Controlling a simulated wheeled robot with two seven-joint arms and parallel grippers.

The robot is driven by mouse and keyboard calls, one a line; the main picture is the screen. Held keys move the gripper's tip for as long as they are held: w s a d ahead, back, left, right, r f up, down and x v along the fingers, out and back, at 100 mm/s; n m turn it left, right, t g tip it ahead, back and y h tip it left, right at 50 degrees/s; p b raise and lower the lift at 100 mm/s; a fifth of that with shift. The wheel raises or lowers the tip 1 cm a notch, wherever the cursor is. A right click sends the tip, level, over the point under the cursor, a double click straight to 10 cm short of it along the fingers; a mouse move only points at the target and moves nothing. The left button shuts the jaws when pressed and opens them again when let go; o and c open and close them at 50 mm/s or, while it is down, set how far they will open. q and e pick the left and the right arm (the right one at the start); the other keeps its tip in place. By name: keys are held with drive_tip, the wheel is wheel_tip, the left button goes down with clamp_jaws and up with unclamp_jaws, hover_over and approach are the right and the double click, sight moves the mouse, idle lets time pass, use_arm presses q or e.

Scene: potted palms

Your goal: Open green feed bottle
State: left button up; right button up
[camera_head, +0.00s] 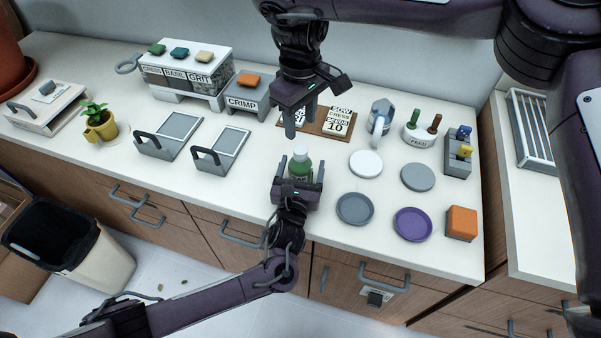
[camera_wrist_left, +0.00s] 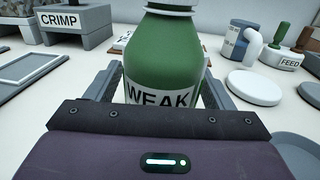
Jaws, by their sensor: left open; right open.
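The green feed bottle (camera_head: 300,166) stands upright near the counter's front edge, with a white cap (camera_head: 300,152) on top. In the left wrist view the bottle (camera_wrist_left: 165,50) fills the upper middle and its label reads WEAK; its top is cut off. My left gripper (camera_head: 299,185) is open at the counter's front, with its fingers on either side of the lower bottle. I cannot tell whether they touch it. My right gripper (camera_head: 301,122) is open and empty, pointing down above and behind the bottle, apart from the cap.
A white lid-like disc (camera_head: 366,163), grey and purple saucers (camera_head: 413,224) and a FEED holder (camera_head: 420,134) stand to the right. A CRIMP block (camera_head: 248,97) and grey trays (camera_head: 221,150) are to the left. A seed card board (camera_head: 338,122) lies behind.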

sight(300, 149)
use_arm(q)
clamp_jaws()
use_arm(e)
drive_tip(key=shift+a, duration=0.1)
idle(0.3)
drive_tip(key=shift+f, duration=4)
